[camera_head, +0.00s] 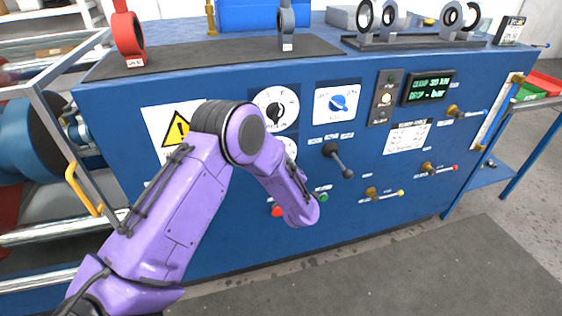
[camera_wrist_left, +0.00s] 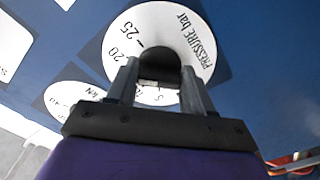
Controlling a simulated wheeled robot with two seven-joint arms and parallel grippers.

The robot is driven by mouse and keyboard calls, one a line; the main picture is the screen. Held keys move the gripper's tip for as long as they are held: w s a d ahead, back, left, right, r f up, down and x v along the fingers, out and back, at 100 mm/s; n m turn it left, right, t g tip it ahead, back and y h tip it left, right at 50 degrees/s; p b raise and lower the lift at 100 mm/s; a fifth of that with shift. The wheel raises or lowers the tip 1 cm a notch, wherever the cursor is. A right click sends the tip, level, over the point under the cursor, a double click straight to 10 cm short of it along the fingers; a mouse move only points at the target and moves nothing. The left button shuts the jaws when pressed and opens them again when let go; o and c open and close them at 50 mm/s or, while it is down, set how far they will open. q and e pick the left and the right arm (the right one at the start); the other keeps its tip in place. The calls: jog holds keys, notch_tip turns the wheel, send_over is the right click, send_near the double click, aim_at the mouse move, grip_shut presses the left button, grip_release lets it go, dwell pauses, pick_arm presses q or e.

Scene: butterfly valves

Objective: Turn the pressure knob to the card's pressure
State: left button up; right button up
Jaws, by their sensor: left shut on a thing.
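In the left wrist view, a white round dial (camera_wrist_left: 185,30) marked "PRESSURE bar", with figures such as 20 and 25, has a dark knob (camera_wrist_left: 160,62) at its middle. My left gripper (camera_wrist_left: 160,78) is shut on this knob, one finger on each side. In the head view my purple arm hides the gripper and the knob; part of a white dial (camera_head: 291,147) shows beside the arm. A white printed card (camera_head: 408,137) is on the blue panel, its text too small to read. My right gripper is not in view.
Another dial with a black knob (camera_head: 273,112) sits above. A blue selector (camera_head: 338,103), a display (camera_head: 430,88) reading "CLAMP 30 kN, DROP - bar", a black lever (camera_head: 338,160) and small valve handles (camera_head: 384,194) stand out from the panel. The floor in front is clear.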

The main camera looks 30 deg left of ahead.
pick_arm(q)
jog(key=shift+w+r+m, duration=0.1)
jog(key=shift+r+m, duration=0.1)
jog(key=shift+m, duration=0.4)
jog(key=shift+a, duration=0.1)
jog(key=o, duration=1)
jog(key=shift+o, duration=0.2)
jog(key=shift+f, duration=0.15)
jog(key=v, duration=1)
jog(key=shift+s+d, duration=0.2)
